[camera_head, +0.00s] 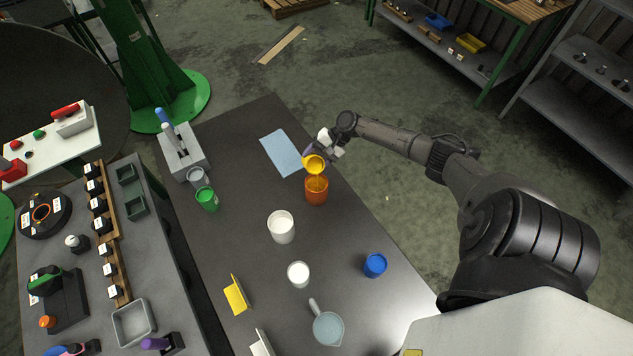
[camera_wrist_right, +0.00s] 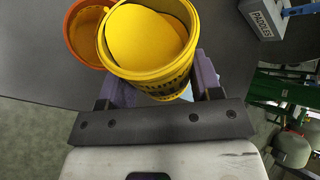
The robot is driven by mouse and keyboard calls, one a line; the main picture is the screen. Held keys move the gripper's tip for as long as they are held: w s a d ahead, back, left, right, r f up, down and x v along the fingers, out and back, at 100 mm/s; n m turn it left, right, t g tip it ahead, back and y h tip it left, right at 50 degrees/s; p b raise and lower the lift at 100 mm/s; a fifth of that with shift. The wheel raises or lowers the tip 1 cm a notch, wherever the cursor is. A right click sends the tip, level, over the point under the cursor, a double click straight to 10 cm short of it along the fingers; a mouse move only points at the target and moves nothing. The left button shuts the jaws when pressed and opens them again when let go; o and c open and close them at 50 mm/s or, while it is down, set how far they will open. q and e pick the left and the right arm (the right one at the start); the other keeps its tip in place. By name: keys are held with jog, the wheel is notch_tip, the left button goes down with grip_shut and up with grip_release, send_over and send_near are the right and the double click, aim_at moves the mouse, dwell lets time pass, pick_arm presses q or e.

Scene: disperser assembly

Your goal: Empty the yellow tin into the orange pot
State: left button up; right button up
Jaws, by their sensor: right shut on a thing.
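The yellow tin (camera_head: 314,163) is held tilted just above the orange pot (camera_head: 316,191), its mouth toward the pot. A yellow stream runs down from the tin's lip into the pot. My right gripper (camera_head: 326,147) is shut on the tin. In the right wrist view the tin (camera_wrist_right: 150,75) sits between the purple fingers (camera_wrist_right: 160,92), with yellow contents inside it. The orange pot (camera_wrist_right: 72,40) shows partly behind the tin there, with yellow inside. The pot stands upright on the dark table. My left gripper is not in view.
On the table (camera_head: 250,130) stand a white pot (camera_head: 281,227), a smaller white pot (camera_head: 298,274), a blue pot (camera_head: 375,265), a green can (camera_head: 207,200) and a jug (camera_head: 328,328). A blue cloth (camera_head: 281,152) lies behind the orange pot. A paddle holder (camera_head: 182,155) stands at left.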

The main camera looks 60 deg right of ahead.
jog(key=shift+f+n+t+h, duration=0.2)
jog(key=shift+n+t+h, duration=0.1)
jog(key=shift+h, duration=0.1)
dwell(1.5)
jog(key=shift+r+n+t+h+p, duration=0.3)
jog(key=shift+r+t+h+p, duration=0.15)
jog(key=shift+p, duration=0.2)
dwell(2.2)
jog(key=shift+s+a+f+n+t+h, duration=0.1)
jog(key=shift+f+n+t+h, duration=0.15)
jog(key=shift+n+t+h, duration=0.25)
dwell(1.9)
dwell(0.8)
